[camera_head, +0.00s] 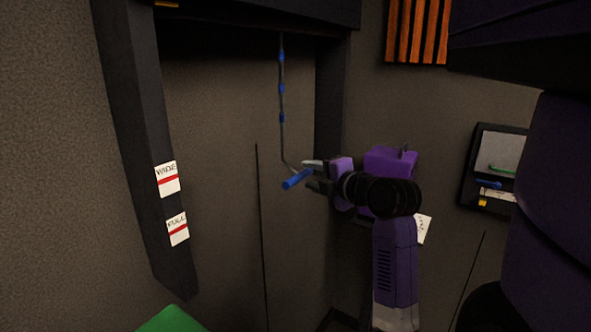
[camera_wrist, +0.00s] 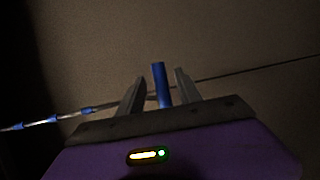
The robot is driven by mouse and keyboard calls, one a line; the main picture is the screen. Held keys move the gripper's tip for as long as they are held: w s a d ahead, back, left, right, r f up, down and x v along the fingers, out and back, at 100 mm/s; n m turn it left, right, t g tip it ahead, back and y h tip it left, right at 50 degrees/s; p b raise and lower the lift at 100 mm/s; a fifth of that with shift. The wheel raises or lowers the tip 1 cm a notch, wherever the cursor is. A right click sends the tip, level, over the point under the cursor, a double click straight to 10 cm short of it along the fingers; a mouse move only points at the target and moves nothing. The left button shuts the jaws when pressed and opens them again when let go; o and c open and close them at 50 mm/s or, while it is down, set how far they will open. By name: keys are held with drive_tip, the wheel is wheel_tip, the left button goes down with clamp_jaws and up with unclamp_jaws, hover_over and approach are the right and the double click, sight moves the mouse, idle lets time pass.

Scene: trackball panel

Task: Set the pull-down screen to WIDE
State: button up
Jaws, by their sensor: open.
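A thin dark pull rod with blue bands (camera_head: 281,88) hangs from the dark housing (camera_head: 230,15) at the top, and bends at its lower end into a blue handle (camera_head: 297,179). My gripper (camera_head: 308,175) is open at the handle. In the wrist view the blue handle (camera_wrist: 161,84) stands between the two open fingers (camera_wrist: 158,88), with a gap on each side. The left post (camera_head: 140,130) carries a WIDE label (camera_head: 167,179) with a red line, and below it a FULL label (camera_head: 178,229) with a red line. No screen cloth is clearly visible.
A dark post (camera_head: 330,100) stands right of the rod, behind my gripper. A wall panel with a small screen (camera_head: 497,165) is at the right. Orange slats (camera_head: 417,30) hang at the upper right. A green object (camera_head: 172,320) shows at the bottom edge.

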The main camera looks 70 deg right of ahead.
drive_tip(key=p+x, duration=0.1)
drive_tip(key=x, duration=0.5)
clamp_jaws()
idle(1.4)
